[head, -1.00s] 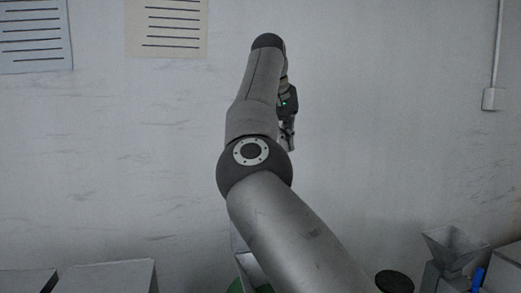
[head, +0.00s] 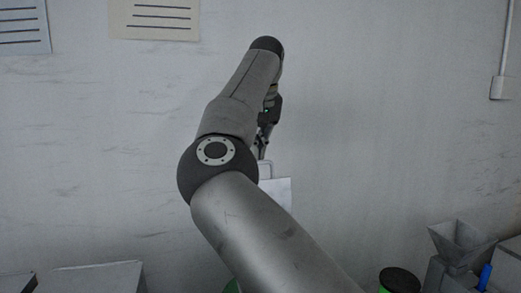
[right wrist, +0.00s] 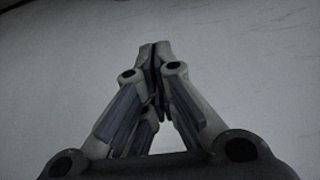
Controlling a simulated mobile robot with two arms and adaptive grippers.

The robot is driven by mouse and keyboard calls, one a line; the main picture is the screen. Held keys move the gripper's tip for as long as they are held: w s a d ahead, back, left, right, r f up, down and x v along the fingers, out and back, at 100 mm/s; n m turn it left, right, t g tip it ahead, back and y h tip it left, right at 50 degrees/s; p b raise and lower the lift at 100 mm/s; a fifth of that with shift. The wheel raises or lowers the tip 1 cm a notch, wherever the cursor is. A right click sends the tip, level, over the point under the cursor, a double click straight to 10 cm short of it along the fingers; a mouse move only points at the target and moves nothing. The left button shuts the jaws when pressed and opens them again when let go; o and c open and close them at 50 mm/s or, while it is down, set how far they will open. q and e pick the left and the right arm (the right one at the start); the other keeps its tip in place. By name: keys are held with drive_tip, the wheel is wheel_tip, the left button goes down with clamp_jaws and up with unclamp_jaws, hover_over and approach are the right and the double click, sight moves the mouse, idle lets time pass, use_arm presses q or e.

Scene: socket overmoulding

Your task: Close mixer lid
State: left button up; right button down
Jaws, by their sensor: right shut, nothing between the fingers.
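A pale flat panel (head: 277,190), which looks like the mixer lid, shows upright behind my right arm. A small raised part at its top looks like a handle (head: 265,168). The rest of the mixer is hidden by the arm or below the frame. My right gripper (head: 262,154) points down just above the handle; I cannot tell whether it touches. In the right wrist view the gripper (right wrist: 156,52) has its fingertips together and empty, with only plain wall beyond. My left gripper is not in view.
A metal hopper (head: 462,243) stands at the lower right, with a blue item (head: 485,277) and a dark-topped green container (head: 399,281) near it. A grey box (head: 95,278) is at the lower left. The wall ahead is mostly bare.

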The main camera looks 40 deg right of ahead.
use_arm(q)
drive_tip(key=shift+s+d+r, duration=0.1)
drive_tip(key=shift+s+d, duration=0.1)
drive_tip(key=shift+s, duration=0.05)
use_arm(e)
drive_tip(key=s+a, duration=0.1)
drive_tip(key=s, duration=0.2)
drive_tip(key=shift+a+r, duration=0.1)
drive_tip(key=shift+a, duration=0.3)
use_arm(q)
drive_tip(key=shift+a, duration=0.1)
use_arm(e)
drive_tip(key=shift+s, duration=0.15)
